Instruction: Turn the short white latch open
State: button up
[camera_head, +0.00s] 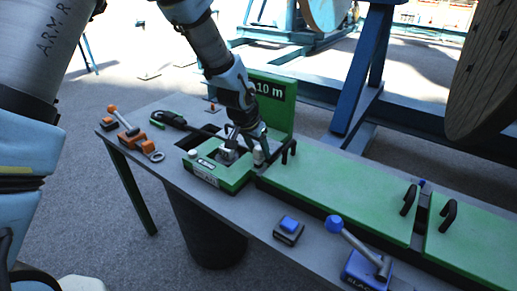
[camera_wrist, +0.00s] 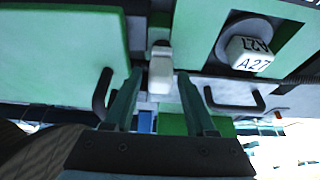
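The short white latch (camera_wrist: 160,72) sits in the wrist view on a narrow strip between two green panels. In the head view it shows as a small pale piece (camera_head: 258,156) at the right edge of the green box (camera_head: 237,180). My gripper (camera_wrist: 160,74) is open, with its dark green fingers on either side of the latch and visible gaps to it. In the head view my gripper (camera_head: 246,142) points down over the right side of the box; its fingertips are partly hidden. A white block marked A27 (camera_wrist: 248,62) stands on a grey disc nearby.
Black handles (camera_wrist: 234,102) stand close to both fingers. The table (camera_head: 180,177) also bears an orange lever (camera_head: 122,119), a blue button (camera_head: 289,224), a blue-knobbed lever (camera_head: 355,240) and green covers (camera_head: 340,190). A green 10 m sign (camera_head: 277,105) stands behind my gripper.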

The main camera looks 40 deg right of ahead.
grip_shut()
jog(key=shift+f+n+b, duration=0.1)
jog(key=shift+n+b, duration=0.2)
jog(key=shift+b, duration=0.25)
jog(key=shift+d+f+n+t+b, duration=0.1)
jog(key=shift+n+t+b, duration=0.2)
jog(key=shift+n+b, duration=0.35)
jog(key=shift+s+n+t+b, duration=0.1)
jog(key=shift+n+t+b, duration=0.4)
jog(key=shift+n+b, duration=0.6)
jog(key=n, duration=0.1)
jog(key=n+y, duration=0.1)
jog(key=shift+r+n+t, duration=0.2)
jog(key=shift+n+t, duration=0.1)
jog(key=shift+n, duration=0.05)
jog(key=n+y+p, duration=0.1)
jog(key=n, duration=0.2)
jog(key=shift+r+n+t+p, duration=0.15)
jog(key=shift+n+t+p, duration=0.15)
jog(key=shift+n+t, duration=0.1)
jog(key=n+y+p, duration=0.1)
jog(key=n, duration=0.2)
jog(key=shift+y+p, duration=0.4)
jog(key=shift+n+y+p, duration=0.65)
jog(key=shift+n+y, duration=0.05)
jog(key=shift+n, duration=1.4)
